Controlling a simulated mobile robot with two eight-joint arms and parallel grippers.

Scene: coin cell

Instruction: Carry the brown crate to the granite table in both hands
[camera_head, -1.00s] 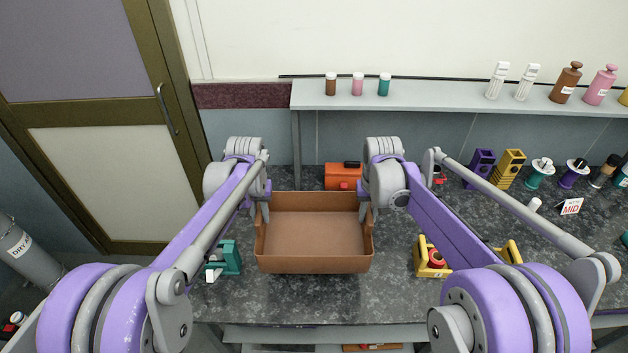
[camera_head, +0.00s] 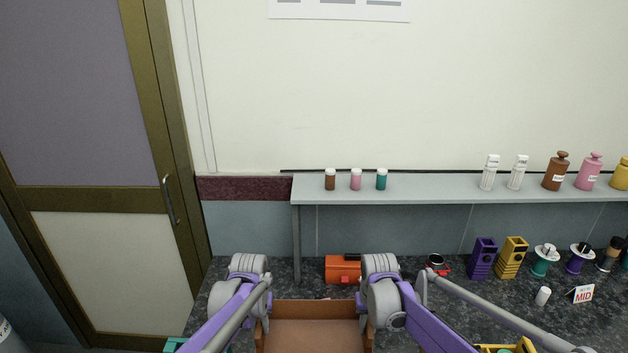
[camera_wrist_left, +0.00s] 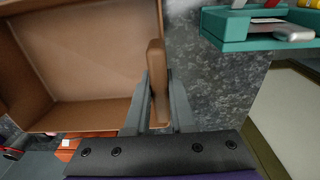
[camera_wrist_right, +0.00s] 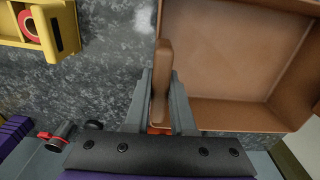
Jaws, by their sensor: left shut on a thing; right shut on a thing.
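The brown crate (camera_head: 315,312) is empty and open-topped, over the granite table (camera_head: 222,276); its near part is cut off by the bottom edge of the head view. My left gripper (camera_head: 263,325) is shut on its left wall; in the left wrist view the fingers (camera_wrist_left: 158,105) straddle the wall's upright part. My right gripper (camera_head: 363,318) is shut on its right wall, as the right wrist view (camera_wrist_right: 160,105) also shows. The crate looks level. I cannot tell whether its bottom touches the table.
An orange box (camera_head: 343,270) stands behind the crate. A teal holder (camera_wrist_left: 255,30) is beside its left side, a yellow holder (camera_wrist_right: 40,25) beside its right. A grey shelf (camera_head: 430,187) with bottles runs behind.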

